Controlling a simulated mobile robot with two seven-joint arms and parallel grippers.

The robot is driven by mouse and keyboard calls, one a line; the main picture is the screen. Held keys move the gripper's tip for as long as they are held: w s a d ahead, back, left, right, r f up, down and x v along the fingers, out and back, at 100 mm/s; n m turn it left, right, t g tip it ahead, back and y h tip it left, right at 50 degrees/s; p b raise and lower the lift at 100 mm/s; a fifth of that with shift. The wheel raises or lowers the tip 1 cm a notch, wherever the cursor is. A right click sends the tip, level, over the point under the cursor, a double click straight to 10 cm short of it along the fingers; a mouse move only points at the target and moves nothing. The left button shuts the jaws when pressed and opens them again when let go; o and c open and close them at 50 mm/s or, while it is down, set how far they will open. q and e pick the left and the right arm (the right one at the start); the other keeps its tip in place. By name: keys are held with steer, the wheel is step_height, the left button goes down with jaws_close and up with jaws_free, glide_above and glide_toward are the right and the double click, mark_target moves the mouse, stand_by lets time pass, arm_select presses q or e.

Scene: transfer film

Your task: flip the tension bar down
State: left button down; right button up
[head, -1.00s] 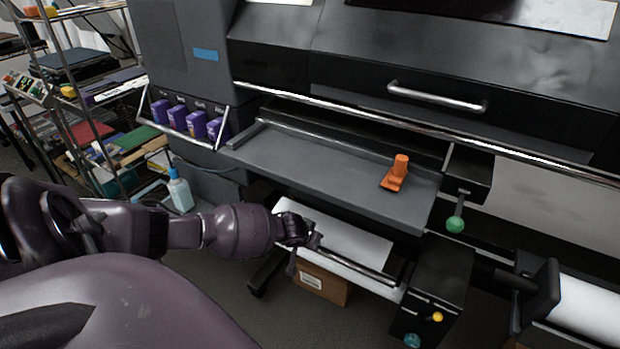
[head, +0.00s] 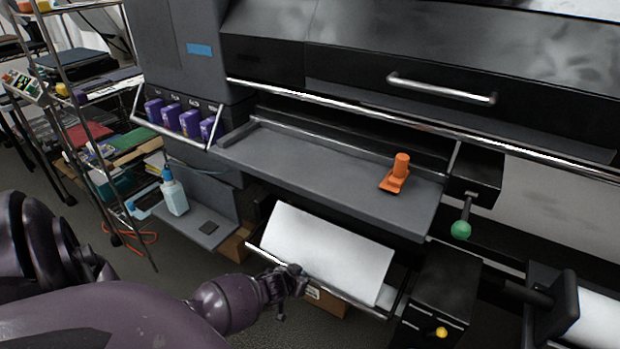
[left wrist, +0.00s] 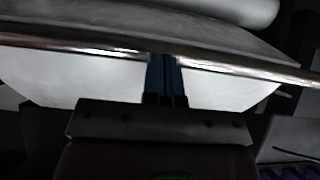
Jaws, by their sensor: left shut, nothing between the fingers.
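The tension bar (head: 335,294) is a thin silver rod along the lower front edge of the white film sheet (head: 325,250), under the grey tray. It also crosses the left wrist view (left wrist: 90,46) from side to side. My left gripper (head: 292,282) is shut and empty, at the bar's front side. In the left wrist view its dark blue fingers (left wrist: 165,70) meet or overlap the bar near the middle; I cannot tell if they touch. My arm and hand hide part of the bar in the head view. My right gripper is not in view.
The grey tray (head: 290,165) with an orange tool (head: 396,174) juts out above the bar. A green-knobbed lever (head: 461,229) and a black box (head: 440,290) stand to the right. A bottle (head: 174,195) stands at the left. A cardboard box lies below.

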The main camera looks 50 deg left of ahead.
arm_select(q)
step_height(320, 180, down, 6)
steer(key=w+b, duration=0.1)
steer(key=b, duration=0.2)
steer(key=shift+f, duration=0.2)
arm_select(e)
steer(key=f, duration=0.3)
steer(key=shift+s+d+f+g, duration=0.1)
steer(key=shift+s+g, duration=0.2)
arm_select(q)
steer(key=shift+a, duration=0.1)
